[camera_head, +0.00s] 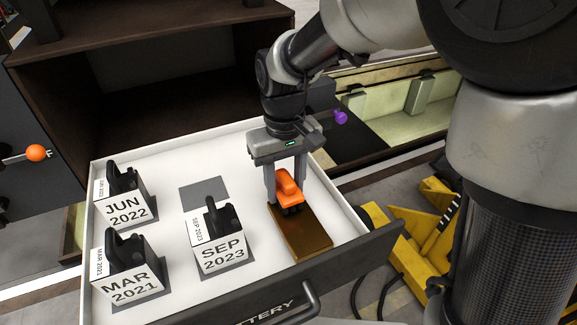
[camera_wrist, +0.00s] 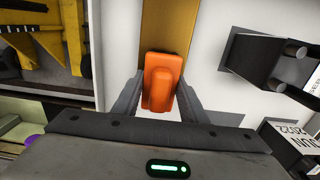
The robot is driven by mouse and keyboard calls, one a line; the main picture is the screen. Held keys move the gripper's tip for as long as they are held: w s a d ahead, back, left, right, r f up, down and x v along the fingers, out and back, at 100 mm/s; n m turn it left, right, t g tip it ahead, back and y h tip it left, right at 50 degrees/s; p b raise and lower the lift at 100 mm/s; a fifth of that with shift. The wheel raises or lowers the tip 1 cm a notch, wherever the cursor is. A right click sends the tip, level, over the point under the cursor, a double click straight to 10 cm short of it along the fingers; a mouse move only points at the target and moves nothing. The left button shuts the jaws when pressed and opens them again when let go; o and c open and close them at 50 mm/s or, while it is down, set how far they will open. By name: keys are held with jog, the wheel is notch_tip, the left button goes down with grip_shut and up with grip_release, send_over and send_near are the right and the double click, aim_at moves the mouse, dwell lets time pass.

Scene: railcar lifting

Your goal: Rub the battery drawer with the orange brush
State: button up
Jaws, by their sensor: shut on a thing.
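The orange brush (camera_head: 289,190) is between the fingers of my gripper (camera_head: 286,185), which is shut on it; the brush also shows in the wrist view (camera_wrist: 161,82) between both fingers (camera_wrist: 160,100). Its dark bristles point down at the near-right part of the battery drawer (camera_head: 165,275), over a brown-gold patch (camera_head: 305,238). The bristles look at or just above the patch; I cannot tell if they touch. The drawer is pulled open, with a white floor and a dark front. The patch also shows in the wrist view (camera_wrist: 168,30).
Battery blocks labelled JUN 2022 (camera_head: 126,205), MAR 2021 (camera_head: 130,268) and SEP 2023 (camera_head: 220,245) stand in the drawer left of my gripper. A grey square (camera_head: 204,194) on the floor is empty. A yellow machine (camera_head: 425,245) stands right of the drawer.

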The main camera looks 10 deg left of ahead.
aim_at(287, 179)
jog(key=r, duration=0.2)
jog(key=r+p, duration=0.1)
jog(key=shift+s+d+r, duration=0.1)
jog(key=shift+s+d, duration=0.1)
jog(key=shift+s, duration=0.1)
jog(key=shift+w+a+r+p, duration=0.1)
jog(key=shift+w+r+p, duration=0.05)
jog(key=shift+r+p, duration=1.05)
jog(key=shift+r, duration=1)
